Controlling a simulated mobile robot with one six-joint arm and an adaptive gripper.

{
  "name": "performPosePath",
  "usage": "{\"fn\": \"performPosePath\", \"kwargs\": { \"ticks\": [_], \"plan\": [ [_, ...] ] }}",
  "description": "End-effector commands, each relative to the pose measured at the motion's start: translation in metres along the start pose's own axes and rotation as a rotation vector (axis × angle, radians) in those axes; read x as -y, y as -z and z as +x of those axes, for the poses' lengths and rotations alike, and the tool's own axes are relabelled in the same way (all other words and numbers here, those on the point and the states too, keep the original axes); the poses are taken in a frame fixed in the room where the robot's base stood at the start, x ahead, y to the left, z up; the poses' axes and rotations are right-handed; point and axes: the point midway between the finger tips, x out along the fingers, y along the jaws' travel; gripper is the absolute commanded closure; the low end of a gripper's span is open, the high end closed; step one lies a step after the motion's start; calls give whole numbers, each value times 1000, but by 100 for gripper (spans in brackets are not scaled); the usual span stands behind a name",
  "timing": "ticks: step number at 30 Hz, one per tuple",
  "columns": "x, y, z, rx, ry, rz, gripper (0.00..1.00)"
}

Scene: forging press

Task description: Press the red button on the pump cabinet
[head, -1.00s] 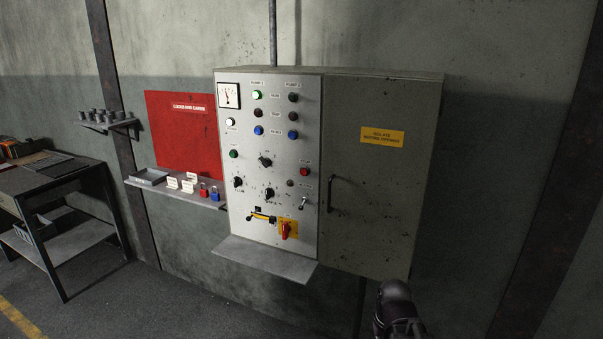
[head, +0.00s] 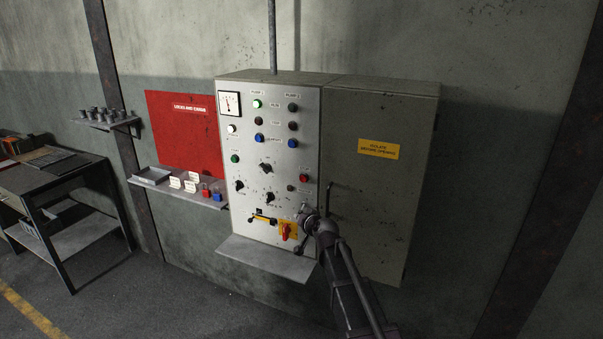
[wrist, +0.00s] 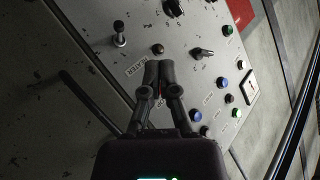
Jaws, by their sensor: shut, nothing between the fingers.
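The pump cabinet (head: 272,145) is a grey box on the wall with a lighter control panel. Its red button (head: 304,177) sits at the panel's right side, below a small label, and is unobstructed in the head view. My gripper (head: 307,212) is just below the red button in the head view, in front of the panel's lower right. In the wrist view my gripper (wrist: 160,67) has its dark fingers together, with nothing held. A sliver of red shows between the fingers there; most of what lies behind them is hidden. I cannot tell whether the fingertips touch the panel.
A red rotary switch (head: 286,231) on a yellow plate is close to the gripper's lower left. The cabinet's door handle (head: 329,200) is just right of it. A shelf (head: 268,258) juts out below the panel. A black selector knob (wrist: 203,52) shows in the wrist view.

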Motion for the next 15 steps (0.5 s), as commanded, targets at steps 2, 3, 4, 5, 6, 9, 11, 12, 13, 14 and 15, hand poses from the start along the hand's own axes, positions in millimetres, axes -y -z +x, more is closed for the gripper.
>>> {"fn": "performPosePath", "kwargs": {
  "ticks": [2,3,4,5,6,9,11,12,13,14,15],
  "plan": [
    [22,25,15,-71,25,28,100],
    [29,33,20,-104,34,41,100],
    [34,38,22,-125,39,51,100],
    [38,43,25,-145,43,59,100],
    [42,48,27,-167,48,68,100],
    [50,55,31,-203,55,85,100],
    [52,58,32,-215,57,91,100],
    [52,58,32,-219,58,93,100],
    [52,58,33,-221,58,94,100],
    [52,58,32,-221,58,94,100],
    [52,58,32,-221,58,94,100]
  ]
}}
